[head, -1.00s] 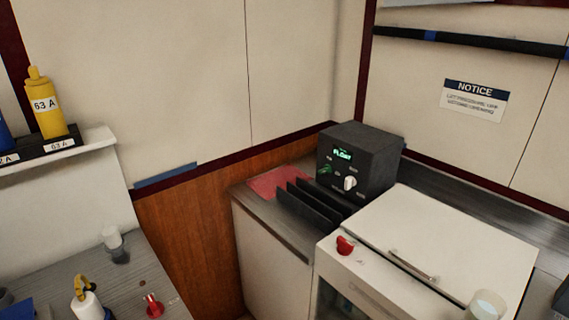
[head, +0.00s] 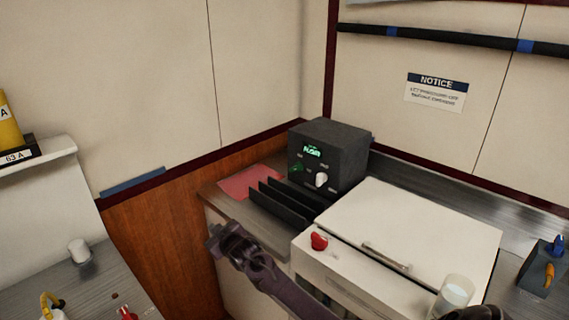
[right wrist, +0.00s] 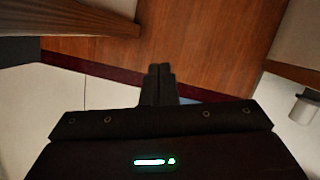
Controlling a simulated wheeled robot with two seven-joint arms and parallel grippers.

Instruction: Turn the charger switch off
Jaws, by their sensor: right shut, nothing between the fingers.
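The charger (head: 330,155) is a dark grey box on the counter in the back corner. Its front has a small lit green display (head: 312,151), a green switch (head: 296,168) at lower left and a white knob (head: 321,180) at lower right. My right gripper (head: 212,240) is in front of the counter, lower and to the left of the charger, apart from it, with its fingers shut and empty. The shut fingers (right wrist: 159,72) also show in the right wrist view, against the wood panel. The left gripper is in neither view.
A red mat (head: 248,182) and upright black plates (head: 285,200) lie left of and before the charger. A white lidded cabinet (head: 410,225) with a red knob (head: 319,241) stands at right, a cup (head: 455,292) on it. A grey bench (head: 85,285) is at lower left.

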